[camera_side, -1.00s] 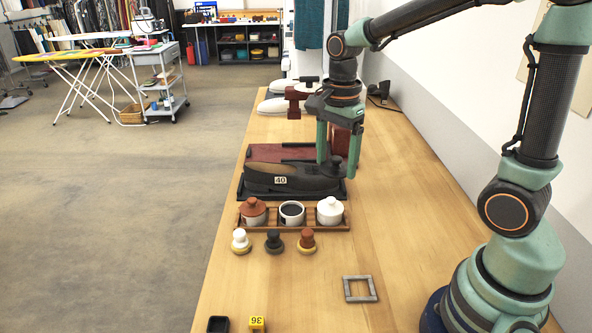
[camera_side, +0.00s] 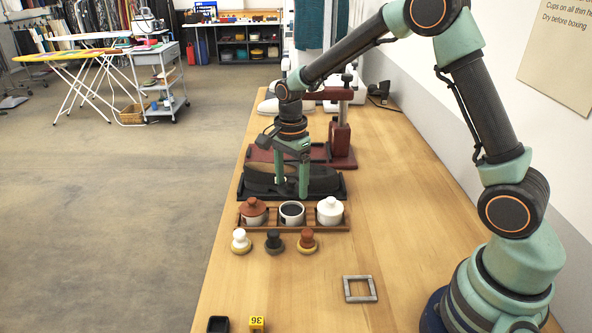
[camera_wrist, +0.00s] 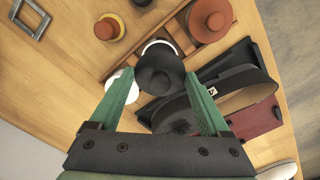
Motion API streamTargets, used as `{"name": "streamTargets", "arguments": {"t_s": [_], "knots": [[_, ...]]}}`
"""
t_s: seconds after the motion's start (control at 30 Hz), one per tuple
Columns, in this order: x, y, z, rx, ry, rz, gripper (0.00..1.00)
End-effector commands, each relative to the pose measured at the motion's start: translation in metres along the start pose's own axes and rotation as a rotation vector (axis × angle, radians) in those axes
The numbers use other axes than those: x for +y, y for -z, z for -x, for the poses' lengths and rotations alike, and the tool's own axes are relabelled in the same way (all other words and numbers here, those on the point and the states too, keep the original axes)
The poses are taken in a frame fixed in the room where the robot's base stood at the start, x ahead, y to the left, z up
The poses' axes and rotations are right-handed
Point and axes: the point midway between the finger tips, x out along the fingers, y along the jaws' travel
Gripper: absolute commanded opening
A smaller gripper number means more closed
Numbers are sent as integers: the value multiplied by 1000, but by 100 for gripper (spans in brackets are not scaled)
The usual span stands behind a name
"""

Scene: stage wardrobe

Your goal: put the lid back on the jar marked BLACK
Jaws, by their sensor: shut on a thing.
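My gripper (camera_side: 291,193) is shut on a black lid (camera_wrist: 160,68), which sits between the fingers in the wrist view. An open white jar (camera_side: 292,220) with dark contents stands in the middle of a wooden rack (camera_side: 292,230). In the wrist view its white rim (camera_wrist: 153,43) shows partly behind the held lid. A brown-lidded jar (camera_side: 253,207) stands to its left and a white-lidded jar (camera_side: 330,207) to its right. I cannot read any jar marking.
Three brushes, white-topped (camera_side: 240,239), dark (camera_side: 274,240) and brown (camera_side: 307,240), stand in front of the rack. A grey frame (camera_side: 346,290) lies to the right. The dark shoe (camera_side: 325,180) and a red-brown stand (camera_side: 341,140) are behind.

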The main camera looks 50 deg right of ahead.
Motion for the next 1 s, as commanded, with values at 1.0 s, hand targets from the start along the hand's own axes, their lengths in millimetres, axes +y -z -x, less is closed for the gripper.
{"name": "streamTargets", "arguments": {"t_s": [1.0], "knots": [[0, 0, -46, 0, 0, 0, 28]]}}
